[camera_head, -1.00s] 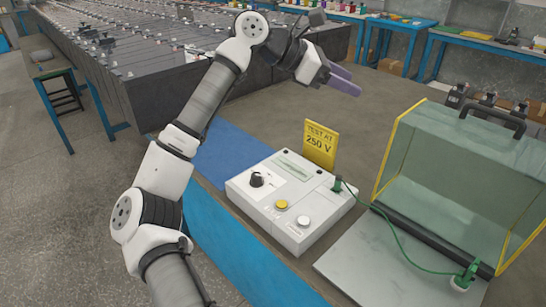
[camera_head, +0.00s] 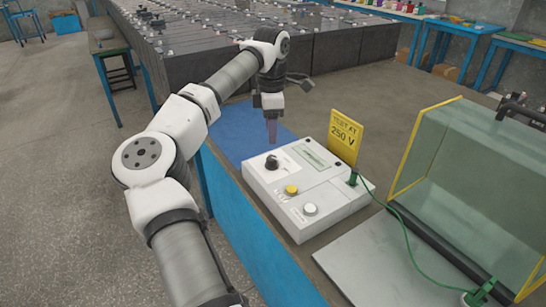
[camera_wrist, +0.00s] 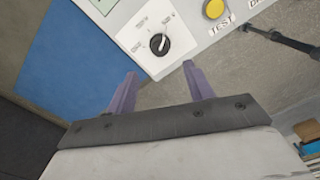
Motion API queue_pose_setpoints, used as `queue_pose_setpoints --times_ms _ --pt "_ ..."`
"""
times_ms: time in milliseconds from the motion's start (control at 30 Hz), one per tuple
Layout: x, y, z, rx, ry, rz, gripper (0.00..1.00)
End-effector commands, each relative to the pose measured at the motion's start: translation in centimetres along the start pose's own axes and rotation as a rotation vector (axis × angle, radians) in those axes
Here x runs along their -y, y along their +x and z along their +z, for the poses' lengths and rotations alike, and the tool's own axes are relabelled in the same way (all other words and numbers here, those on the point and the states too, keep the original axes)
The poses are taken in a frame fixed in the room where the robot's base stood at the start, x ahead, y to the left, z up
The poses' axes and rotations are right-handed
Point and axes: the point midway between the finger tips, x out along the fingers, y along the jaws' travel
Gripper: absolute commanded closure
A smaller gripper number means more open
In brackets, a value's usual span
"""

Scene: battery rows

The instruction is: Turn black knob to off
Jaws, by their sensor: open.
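The black knob (camera_head: 272,162) sits on the white top of the tester box (camera_head: 318,222), toward its left corner. In the wrist view the black knob (camera_wrist: 159,44) is on a white dial plate with small labels around it, too small to read surely. My gripper (camera_head: 272,140) points down just behind the knob, above the blue mat, and does not touch it. In the wrist view my gripper (camera_wrist: 159,74) has its two purple fingers apart with nothing between them, and the knob lies beyond the fingertips.
A yellow button (camera_head: 291,190) and a white button (camera_head: 310,209) are on the box. A yellow "TEST AT 250 V" sign (camera_head: 345,137) stands behind it. A green cable (camera_head: 405,232) runs to the right, past a glass guard (camera_head: 470,165). The blue mat (camera_head: 238,125) is clear.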

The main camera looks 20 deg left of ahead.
Motion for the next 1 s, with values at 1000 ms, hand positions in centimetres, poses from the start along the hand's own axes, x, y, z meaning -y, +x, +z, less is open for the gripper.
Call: queue_pose_setpoints --times_ms 1000 --pt "0.0 9.7 0.1 0.003 0.000 0.000 0.62"
